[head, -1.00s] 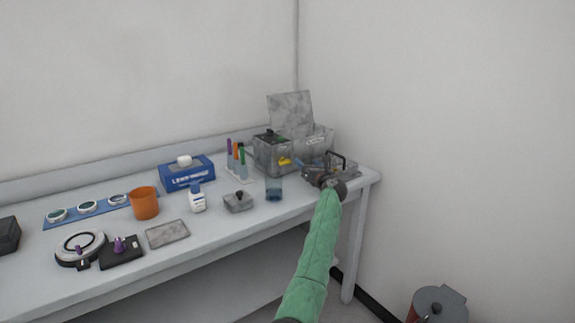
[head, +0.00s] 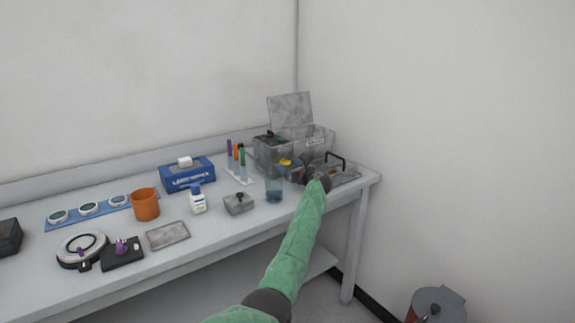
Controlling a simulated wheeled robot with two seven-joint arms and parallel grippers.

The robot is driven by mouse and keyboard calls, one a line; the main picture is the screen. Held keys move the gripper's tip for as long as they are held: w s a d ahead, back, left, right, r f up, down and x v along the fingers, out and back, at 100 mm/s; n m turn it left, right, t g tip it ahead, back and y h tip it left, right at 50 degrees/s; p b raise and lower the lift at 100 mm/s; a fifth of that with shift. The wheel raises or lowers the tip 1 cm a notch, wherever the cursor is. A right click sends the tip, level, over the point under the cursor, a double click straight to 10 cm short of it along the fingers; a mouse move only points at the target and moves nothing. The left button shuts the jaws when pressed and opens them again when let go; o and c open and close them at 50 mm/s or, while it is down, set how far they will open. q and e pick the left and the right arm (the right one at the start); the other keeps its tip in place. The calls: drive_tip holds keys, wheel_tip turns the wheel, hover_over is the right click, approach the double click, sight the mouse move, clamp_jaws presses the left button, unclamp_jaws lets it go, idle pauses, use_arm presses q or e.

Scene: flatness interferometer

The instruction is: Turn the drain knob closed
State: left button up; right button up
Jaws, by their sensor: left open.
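A grey box-shaped machine (head: 266,160) with a raised lid (head: 290,112) stands at the back right of the bench. A small yellow part (head: 285,162) shows on its front and looks like the drain knob, but I cannot tell which way it is turned. My left gripper (head: 303,171) is just to the right of the yellow part and in front of the machine. It is open, and its fingers are small and dark here. I cannot tell whether they touch the knob. My right gripper is not in view.
A clear blue-tinted beaker (head: 274,188) stands close left of my gripper. A grey tray with a black handle (head: 345,172) lies to the right. A white bottle (head: 198,200), an orange cup (head: 145,204) and a blue wipes box (head: 188,175) stand farther left.

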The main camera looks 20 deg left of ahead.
use_arm(q)
drive_tip(key=shift+w+a, duration=0.2)
drive_tip(key=shift+a, duration=0.1)
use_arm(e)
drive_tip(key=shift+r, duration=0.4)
use_arm(q)
drive_tip(key=c, duration=1)
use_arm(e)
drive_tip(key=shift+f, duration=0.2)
